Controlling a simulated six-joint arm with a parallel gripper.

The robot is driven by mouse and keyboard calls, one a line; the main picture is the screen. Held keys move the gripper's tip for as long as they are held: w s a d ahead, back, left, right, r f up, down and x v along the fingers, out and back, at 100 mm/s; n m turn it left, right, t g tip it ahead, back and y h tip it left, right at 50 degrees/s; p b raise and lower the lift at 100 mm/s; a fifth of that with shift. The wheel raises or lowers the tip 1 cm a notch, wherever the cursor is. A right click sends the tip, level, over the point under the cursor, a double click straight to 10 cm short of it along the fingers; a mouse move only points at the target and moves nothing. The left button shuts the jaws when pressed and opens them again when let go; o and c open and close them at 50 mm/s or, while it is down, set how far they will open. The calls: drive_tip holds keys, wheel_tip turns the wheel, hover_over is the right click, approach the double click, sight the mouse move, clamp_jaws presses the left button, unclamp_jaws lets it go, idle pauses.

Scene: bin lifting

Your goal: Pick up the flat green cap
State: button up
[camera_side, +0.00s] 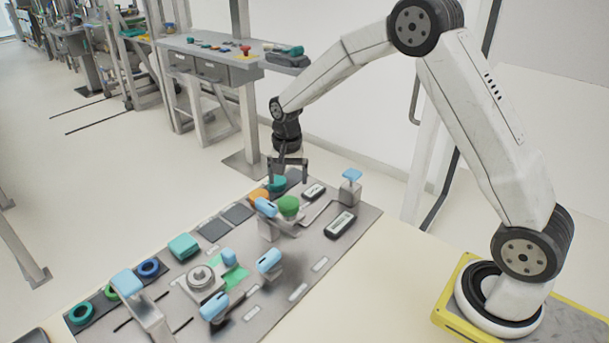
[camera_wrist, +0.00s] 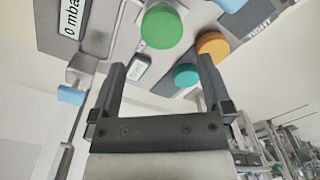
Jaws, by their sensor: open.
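The round green cap (camera_side: 288,205) sits on the grey panel, near its back middle. It also shows in the wrist view (camera_wrist: 161,27), beyond my fingertips near the top edge. My gripper (camera_side: 288,179) points down over the back of the panel and is open, with nothing between its fingers. In the wrist view my gripper (camera_wrist: 160,66) has its fingers apart, with the cap in line with the gap. A teal cap (camera_wrist: 186,75) lies beside the right finger. An orange cap (camera_wrist: 212,44) is just past it. The exact height of my fingertips above the panel is unclear.
Blue-topped parts (camera_side: 266,207) stand close to the green cap. Another blue-topped post (camera_side: 351,176) is at the right, near a dark display (camera_side: 340,223). A teal block (camera_side: 183,246) and several rings occupy the panel's left. A workbench (camera_side: 215,60) stands behind.

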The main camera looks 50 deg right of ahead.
sight(288, 201)
drive_tip(key=shift+w+d+f+m, duration=0.2)
drive_tip(key=shift+w+m, duration=0.1)
drive_tip(key=shift+w, duration=0.1)
drive_tip(key=shift+f, duration=1.3)
drive_tip(key=shift+f, duration=2.6)
drive_tip(key=c, duration=1.2)
drive_tip(key=shift+o, duration=0.2)
